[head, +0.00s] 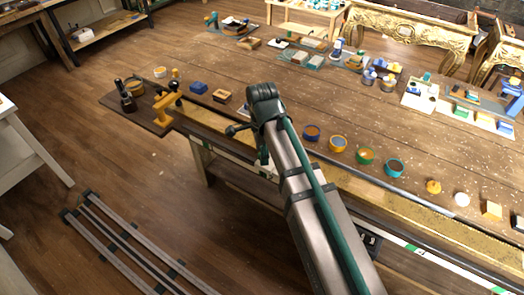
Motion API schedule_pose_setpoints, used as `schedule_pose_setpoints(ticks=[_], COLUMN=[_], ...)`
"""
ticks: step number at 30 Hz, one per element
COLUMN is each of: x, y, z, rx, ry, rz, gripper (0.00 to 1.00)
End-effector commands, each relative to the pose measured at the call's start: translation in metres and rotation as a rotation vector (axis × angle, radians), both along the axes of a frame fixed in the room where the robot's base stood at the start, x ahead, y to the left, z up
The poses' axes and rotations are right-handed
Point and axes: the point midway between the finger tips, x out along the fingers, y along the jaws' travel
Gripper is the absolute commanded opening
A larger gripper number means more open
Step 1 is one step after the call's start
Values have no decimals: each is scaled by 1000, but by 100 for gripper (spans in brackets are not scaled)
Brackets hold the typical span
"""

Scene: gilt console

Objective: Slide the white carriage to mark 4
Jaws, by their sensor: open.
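I cannot make out the white carriage for certain. A pale strip with green patches (412,247) runs along the front edge of the long wooden table, and my arm covers part of it. No numbered mark is legible at this size. My arm reaches up from the bottom to the table's front edge. My gripper (238,129) is at the dark end of the arm, above that edge and small in view. It is open and I see nothing held in it. Its fingers are partly hidden by the arm.
A row of small cups, among them a green-rimmed cup (365,156), stands right of my arm. A white round piece (462,199) lies farther right. A yellow clamp-like piece (165,107) and a dark bottle (126,99) stand left. Floor rails (122,245) lie at lower left.

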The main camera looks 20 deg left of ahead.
Motion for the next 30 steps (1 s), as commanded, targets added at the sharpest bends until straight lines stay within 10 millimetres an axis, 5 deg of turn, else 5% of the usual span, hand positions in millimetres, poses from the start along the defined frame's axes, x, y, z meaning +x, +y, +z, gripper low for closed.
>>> schedule_pose_setpoints(ticks=[7, 17, 30], x=[0, 0, 0], y=[0, 0, 0], z=[-1, 0, 0], rx=[0, 0, 0], ry=[0, 0, 1], rz=[0, 0, 0], gripper=[55, 0, 0])
